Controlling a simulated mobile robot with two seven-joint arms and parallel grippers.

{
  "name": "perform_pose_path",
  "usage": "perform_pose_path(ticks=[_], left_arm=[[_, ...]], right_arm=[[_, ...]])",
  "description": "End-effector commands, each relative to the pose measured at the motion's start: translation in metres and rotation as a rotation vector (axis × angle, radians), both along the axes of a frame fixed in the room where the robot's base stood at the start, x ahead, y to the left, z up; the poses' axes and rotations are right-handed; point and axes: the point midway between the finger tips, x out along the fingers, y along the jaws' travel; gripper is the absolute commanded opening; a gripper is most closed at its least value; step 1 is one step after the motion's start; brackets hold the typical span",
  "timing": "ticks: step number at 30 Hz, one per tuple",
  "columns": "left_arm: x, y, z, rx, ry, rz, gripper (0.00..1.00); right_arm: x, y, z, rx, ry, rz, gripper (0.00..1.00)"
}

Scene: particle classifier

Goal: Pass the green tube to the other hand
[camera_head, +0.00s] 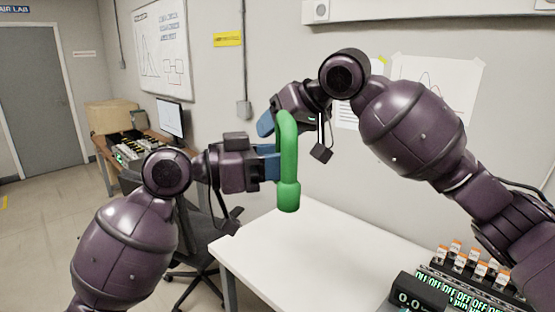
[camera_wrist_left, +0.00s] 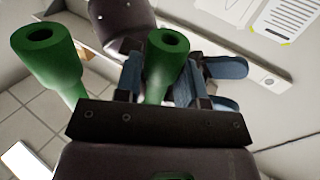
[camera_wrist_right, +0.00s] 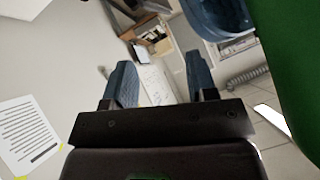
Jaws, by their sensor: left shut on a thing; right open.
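The green tube (camera_head: 288,150) is a bent pipe with a thicker end at its bottom, held upright in the air above the white table. My left gripper (camera_head: 270,165) is shut on one leg of it. In the left wrist view, the tube shows two open ends; the left fingers close around the right-hand leg (camera_wrist_left: 160,75). My right gripper (camera_head: 268,122) is beside the upper part of the tube, partly hidden behind it. In the right wrist view, the right gripper (camera_wrist_right: 160,82) is open and empty, and the tube (camera_wrist_right: 300,75) lies off to its right side.
The white table (camera_head: 290,245) below is mostly clear. A device with a display (camera_head: 415,295) and a rack of orange-capped vials (camera_head: 470,262) stand at its right. A chair (camera_head: 190,240) and a desk with a monitor (camera_head: 170,118) stand to the left.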

Motion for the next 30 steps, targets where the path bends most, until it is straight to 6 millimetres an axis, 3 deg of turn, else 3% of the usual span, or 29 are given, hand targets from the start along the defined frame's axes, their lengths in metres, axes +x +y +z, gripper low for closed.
perform_pose_path(ticks=[1,6,14,23,30], left_arm=[[0.0,0.0,0.0,-0.001,0.0,0.0,0.1],[0.0,0.0,0.0,-0.001,0.0,0.0,0.1],[0.0,0.0,0.0,-0.001,0.0,0.0,0.1],[0.0,0.0,0.0,-0.001,0.0,0.0,0.1],[0.0,0.0,0.0,-0.001,0.0,0.0,0.1]], right_arm=[[0.007,-0.003,-0.019,0.015,-0.05,0.007,0.52],[0.022,-0.016,-0.076,0.05,-0.169,-0.004,0.52],[0.02,-0.042,-0.175,0.101,-0.22,-0.081,0.52],[-0.01,-0.079,-0.287,0.121,-0.252,-0.209,0.52],[-0.055,-0.114,-0.369,0.089,-0.276,-0.324,0.52]])
